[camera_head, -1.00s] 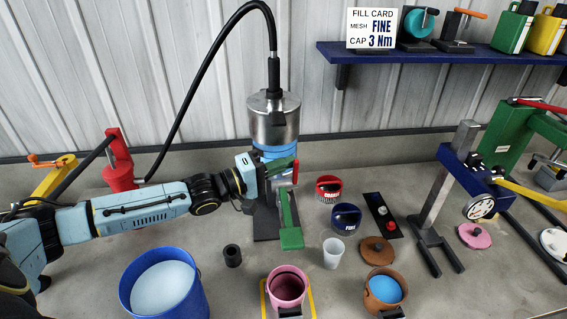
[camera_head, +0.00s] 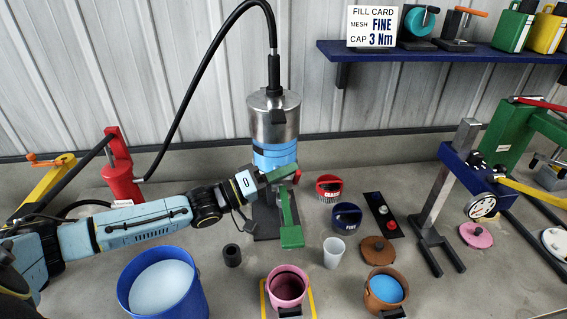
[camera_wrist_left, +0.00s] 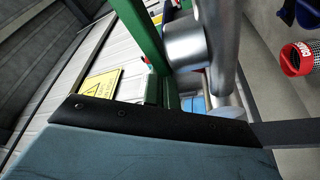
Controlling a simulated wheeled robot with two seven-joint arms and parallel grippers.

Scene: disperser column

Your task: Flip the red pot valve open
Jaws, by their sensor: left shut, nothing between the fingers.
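A small red lever (camera_head: 298,177), which looks like the pot valve handle, shows low on the dispenser column, just below the steel pot (camera_head: 272,118) and its blue band. Green parts (camera_head: 286,225) of the column stand beside and below it. My left gripper (camera_head: 266,181) is shut and empty, at the left of the column just below the blue band. It partly covers the green parts. I cannot tell whether it touches the lever. The left wrist view shows a green bar (camera_wrist_left: 142,30) and silver cylinder (camera_wrist_left: 186,45) close by. My right gripper is out of view.
A blue bucket (camera_head: 203,299), black cup (camera_head: 232,255), pink pot (camera_head: 287,284) and clear cup (camera_head: 334,251) stand in front. A black hose (camera_head: 190,110) arches to the pot's top.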

